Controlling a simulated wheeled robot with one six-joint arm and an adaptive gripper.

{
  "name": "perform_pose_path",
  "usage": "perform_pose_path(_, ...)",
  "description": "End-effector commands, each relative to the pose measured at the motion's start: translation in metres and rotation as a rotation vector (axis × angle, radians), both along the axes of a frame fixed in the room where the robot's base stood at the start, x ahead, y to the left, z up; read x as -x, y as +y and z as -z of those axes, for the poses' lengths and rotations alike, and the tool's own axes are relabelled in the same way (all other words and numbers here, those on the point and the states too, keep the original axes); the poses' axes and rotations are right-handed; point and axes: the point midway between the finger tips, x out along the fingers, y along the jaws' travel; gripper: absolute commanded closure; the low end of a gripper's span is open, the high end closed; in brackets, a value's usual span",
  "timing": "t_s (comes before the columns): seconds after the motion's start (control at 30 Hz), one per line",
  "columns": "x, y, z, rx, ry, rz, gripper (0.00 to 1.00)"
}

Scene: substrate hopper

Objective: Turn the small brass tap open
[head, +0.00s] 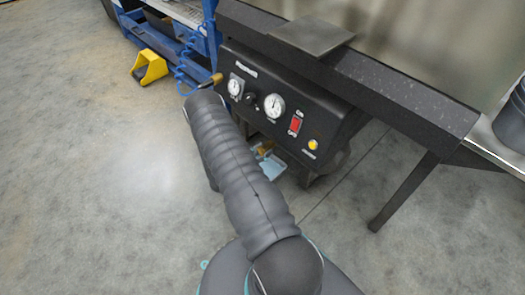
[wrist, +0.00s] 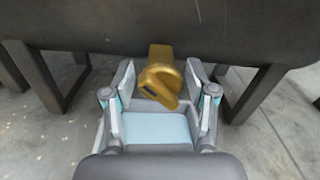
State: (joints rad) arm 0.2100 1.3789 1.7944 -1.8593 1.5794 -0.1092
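The small brass tap (wrist: 160,78) sticks out from the dark housing in the wrist view, with its handle slanting down to the right. In the head view a bit of brass (head: 262,150) shows low under the control panel, mostly hidden. My gripper (wrist: 160,75) is open, with one finger on each side of the tap. A gap seems to show beside the tap on both sides, so I see no clear contact. My gripper also shows in the head view (head: 270,166), partly hidden behind my arm.
The black control panel (head: 262,82) with gauges, a red switch (head: 295,124) and a yellow lamp (head: 313,145) stands above my gripper. A brass fitting (head: 216,78) with a blue hose is at its left. Dark legs (wrist: 38,75) flank my gripper. Open floor lies left.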

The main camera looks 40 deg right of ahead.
Motion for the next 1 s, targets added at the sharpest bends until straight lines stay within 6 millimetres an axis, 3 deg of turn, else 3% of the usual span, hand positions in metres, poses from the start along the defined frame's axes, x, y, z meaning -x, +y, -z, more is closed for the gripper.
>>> perform_pose_path(0.33, 0.000, 0.001, 0.000, 0.000, 0.000, 0.000, 0.32)
perform_pose_path(0.47, 0.000, 0.011, 0.000, 0.000, 0.000, -0.001, 0.32)
perform_pose_path(1.0, 0.008, 0.105, 0.000, 0.000, 0.000, -0.002, 0.32)
